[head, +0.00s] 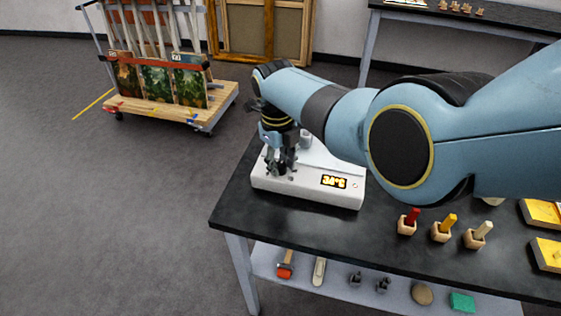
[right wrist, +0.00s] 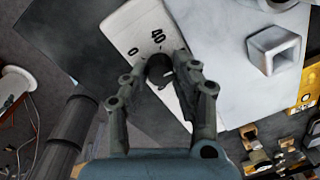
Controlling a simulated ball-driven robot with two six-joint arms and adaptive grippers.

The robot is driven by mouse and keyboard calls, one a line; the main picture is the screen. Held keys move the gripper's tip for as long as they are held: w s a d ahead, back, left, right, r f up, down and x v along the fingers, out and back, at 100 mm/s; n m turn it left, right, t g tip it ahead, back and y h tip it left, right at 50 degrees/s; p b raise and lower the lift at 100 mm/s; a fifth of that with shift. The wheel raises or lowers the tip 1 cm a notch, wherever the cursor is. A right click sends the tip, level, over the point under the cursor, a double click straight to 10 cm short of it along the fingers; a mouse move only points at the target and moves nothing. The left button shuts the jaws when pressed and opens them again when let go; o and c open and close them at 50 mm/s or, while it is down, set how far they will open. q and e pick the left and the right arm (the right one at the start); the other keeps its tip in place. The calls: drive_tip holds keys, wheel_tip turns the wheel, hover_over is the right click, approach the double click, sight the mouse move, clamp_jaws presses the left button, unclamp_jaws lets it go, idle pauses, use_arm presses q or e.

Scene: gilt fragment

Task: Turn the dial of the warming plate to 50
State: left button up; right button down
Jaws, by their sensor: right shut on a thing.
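The white warming plate (head: 310,191) sits on the dark table near its left end. Its orange display (head: 333,181) seems to read 34°C. My right gripper (head: 278,167) points down at the plate's left end and hides the dial in the head view. In the right wrist view the dark dial (right wrist: 158,68) sits between the fingertips of my right gripper (right wrist: 168,70), which is shut on it. The marks 40 and 0 show on the white panel beside the dial; the dial's pointer cannot be made out. My left gripper is not in view.
Several small wooden blocks with coloured sticks (head: 408,222) stand on the table right of the plate. Yellow trays (head: 543,212) lie at the far right. A lower shelf (head: 340,285) holds tools. A cart with paintings (head: 160,100) stands back left on open floor.

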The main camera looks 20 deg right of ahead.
sight(279, 167)
idle(0.3)
drive_tip(key=c, duration=1)
unclamp_jaws()
drive_tip(key=shift+c, duration=0.2)
drive_tip(key=shift+r, duration=0.1)
wheel_tip(279, 167, up, 12)
drive_tip(key=shift+s+a, duration=0.2)
drive_tip(key=shift+a, duration=0.1)
